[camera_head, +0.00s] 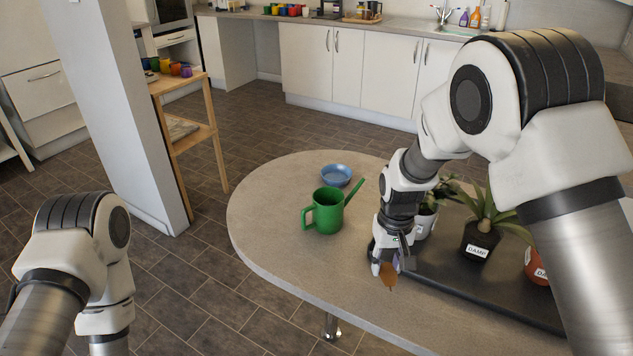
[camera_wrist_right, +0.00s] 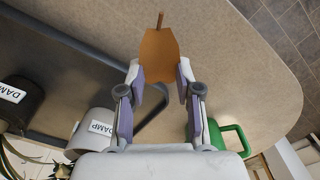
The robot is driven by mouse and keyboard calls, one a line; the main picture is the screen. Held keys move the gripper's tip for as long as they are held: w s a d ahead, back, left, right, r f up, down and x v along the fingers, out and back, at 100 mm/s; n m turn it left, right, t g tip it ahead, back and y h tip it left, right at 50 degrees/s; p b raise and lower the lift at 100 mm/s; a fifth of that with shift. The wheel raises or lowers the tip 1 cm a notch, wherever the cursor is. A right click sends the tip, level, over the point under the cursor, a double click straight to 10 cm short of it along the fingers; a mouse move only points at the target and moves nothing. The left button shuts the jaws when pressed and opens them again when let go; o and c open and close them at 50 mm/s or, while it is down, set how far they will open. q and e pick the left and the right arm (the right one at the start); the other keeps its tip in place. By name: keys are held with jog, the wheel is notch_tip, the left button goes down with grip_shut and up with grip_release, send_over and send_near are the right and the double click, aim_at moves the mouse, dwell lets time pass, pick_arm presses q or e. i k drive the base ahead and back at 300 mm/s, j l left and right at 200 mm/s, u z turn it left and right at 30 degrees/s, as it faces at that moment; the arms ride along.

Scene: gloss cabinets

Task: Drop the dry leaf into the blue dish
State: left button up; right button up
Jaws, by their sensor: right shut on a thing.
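The dry leaf (camera_head: 388,277) is brown-orange and hangs at the tip of my right gripper (camera_head: 391,266), above the table near the dark tray's left end. In the right wrist view the leaf (camera_wrist_right: 159,55) lies between the two fingertips, stem pointing away, and the right gripper (camera_wrist_right: 160,80) is shut on it. The blue dish (camera_head: 336,175) is small and round and stands on the table's far side, behind the watering can and apart from the gripper. My left arm shows at the lower left, but its gripper is out of view.
A green watering can (camera_head: 327,211) stands between the gripper and the dish; its handle shows in the right wrist view (camera_wrist_right: 233,138). A dark tray (camera_head: 432,272) holds potted plants (camera_head: 478,240), some labelled DAMP. The rounded table's left part (camera_head: 262,222) is clear.

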aim_at(339, 177)
jog(key=i+j+u, duration=0.55)
jog(key=i+j, duration=0.15)
jog(key=i, duration=0.1)
